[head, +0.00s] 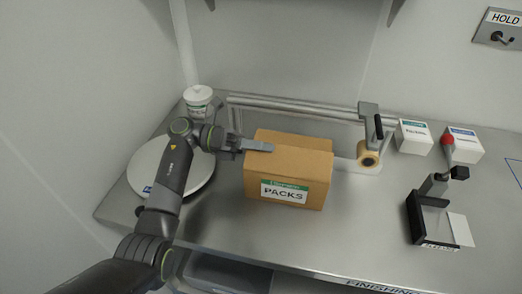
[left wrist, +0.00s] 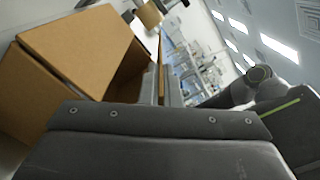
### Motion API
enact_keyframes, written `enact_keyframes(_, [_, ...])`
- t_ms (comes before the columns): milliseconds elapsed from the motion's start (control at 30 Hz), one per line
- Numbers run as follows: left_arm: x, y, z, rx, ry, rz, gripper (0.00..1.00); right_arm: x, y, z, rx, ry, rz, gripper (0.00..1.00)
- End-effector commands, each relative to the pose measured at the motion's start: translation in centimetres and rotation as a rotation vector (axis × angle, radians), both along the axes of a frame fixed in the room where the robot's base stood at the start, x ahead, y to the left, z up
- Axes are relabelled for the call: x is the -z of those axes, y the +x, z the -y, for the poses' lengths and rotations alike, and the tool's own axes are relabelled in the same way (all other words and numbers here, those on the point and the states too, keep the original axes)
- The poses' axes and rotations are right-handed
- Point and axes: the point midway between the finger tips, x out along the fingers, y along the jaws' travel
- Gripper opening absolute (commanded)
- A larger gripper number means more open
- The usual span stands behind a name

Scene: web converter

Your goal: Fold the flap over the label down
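The brown cardboard box (head: 312,194) stands on the steel table, its green and white PACKS label (head: 284,191) facing me. In the head view its top looks partly covered by brown board (head: 300,141); I cannot clearly separate the flap over the label from the front wall. In the left wrist view the box (left wrist: 75,50) fills the left side, with a dark opening beside a thin brown board edge (left wrist: 160,70). My left gripper (head: 258,146) reaches from the left to the box's upper left edge, fingers pointing right. My right gripper is out of view.
A round white plate (head: 150,172) and a white tub (head: 198,97) are left of the box. A tape roll on a stand (head: 368,156), small white cartons (head: 413,138) and a black holder (head: 430,222) are to the right. The table front is clear.

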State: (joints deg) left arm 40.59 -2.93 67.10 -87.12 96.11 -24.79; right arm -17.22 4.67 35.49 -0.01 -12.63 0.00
Motion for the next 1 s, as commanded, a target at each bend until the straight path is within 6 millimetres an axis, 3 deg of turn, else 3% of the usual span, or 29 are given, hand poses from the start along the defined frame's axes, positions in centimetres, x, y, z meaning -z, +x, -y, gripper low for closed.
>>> enact_keyframes(100, [1.0, 0.4, 0.1, -0.001, 0.036, -0.11, 0.0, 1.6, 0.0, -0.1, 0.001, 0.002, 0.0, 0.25])
enact_keyframes(300, [1.5, 0.9, 0.3, -0.001, 0.082, -0.256, 0.0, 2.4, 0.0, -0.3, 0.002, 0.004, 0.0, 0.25])
enact_keyframes(700, [1.5, 0.9, 0.3, -0.001, 0.095, -0.295, 0.0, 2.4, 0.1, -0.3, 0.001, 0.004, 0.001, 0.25])
enact_keyframes(900, [1.5, 0.9, 0.3, -0.001, 0.095, -0.294, 0.25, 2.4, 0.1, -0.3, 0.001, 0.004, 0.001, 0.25])
enact_keyframes(1000, [1.5, 0.9, 0.3, -0.002, 0.095, -0.294, 0.25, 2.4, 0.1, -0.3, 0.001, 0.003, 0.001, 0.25])
